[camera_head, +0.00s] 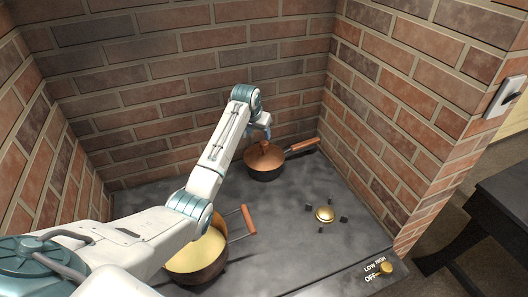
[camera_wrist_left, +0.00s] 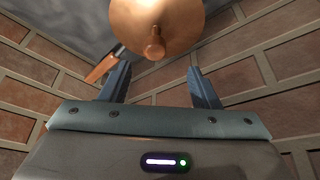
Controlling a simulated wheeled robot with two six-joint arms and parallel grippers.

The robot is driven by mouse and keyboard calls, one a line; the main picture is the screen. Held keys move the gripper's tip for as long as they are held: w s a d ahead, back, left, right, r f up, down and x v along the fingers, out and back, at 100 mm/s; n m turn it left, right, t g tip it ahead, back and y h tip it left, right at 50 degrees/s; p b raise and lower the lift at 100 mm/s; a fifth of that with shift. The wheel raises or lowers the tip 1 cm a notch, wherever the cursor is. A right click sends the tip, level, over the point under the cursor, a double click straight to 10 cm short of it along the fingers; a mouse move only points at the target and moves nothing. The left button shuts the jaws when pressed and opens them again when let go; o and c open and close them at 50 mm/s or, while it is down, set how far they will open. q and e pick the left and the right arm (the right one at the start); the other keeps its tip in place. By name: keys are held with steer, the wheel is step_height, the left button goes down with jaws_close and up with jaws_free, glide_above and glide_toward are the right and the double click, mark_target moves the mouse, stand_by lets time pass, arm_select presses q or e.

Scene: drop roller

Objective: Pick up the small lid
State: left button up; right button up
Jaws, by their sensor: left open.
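The small copper lid (camera_head: 264,155) sits on a small dark pan (camera_head: 265,174) with a wooden handle at the back of the stove. In the left wrist view the lid (camera_wrist_left: 150,18) fills the top middle. Its round knob (camera_wrist_left: 155,44) points toward my left gripper. My left gripper (camera_wrist_left: 158,68) is open and empty, with its two fingers spread to either side of the knob's line and the knob just beyond the tips. In the head view the gripper (camera_head: 267,132) is just above the lid, apart from it as far as I can tell. My right gripper is not in view.
A larger pot (camera_head: 205,270) with a yellow inside and a wooden-gripped handle (camera_head: 248,219) stands at front left, partly behind my left arm. A bare burner (camera_head: 324,214) is at right. Brick walls (camera_head: 170,70) enclose the stove. A brass knob (camera_head: 386,267) is at the front edge.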

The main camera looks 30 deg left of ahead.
mark_target(264, 143)
arm_select(q)
steer(key=x, duration=0.3)
steer(key=shift+w+d+p, duration=0.15)
steer(key=shift+d+p, duration=0.05)
steer(key=shift+p, duration=0.2)
steer(key=p+x, duration=0.1)
steer(key=x, duration=0.2)
steer(key=shift+w+d, duration=0.15)
steer(key=shift+d, duration=0.05)
steer(key=shift+w+f, duration=0.2)
steer(key=shift+f, duration=0.4)
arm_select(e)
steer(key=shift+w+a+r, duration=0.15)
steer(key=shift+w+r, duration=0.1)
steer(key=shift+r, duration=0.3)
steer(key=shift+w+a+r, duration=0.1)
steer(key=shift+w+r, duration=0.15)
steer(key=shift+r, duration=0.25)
arm_select(q)
steer(key=shift+c, duration=0.3)
steer(key=c, duration=1.1)
jaws_close()
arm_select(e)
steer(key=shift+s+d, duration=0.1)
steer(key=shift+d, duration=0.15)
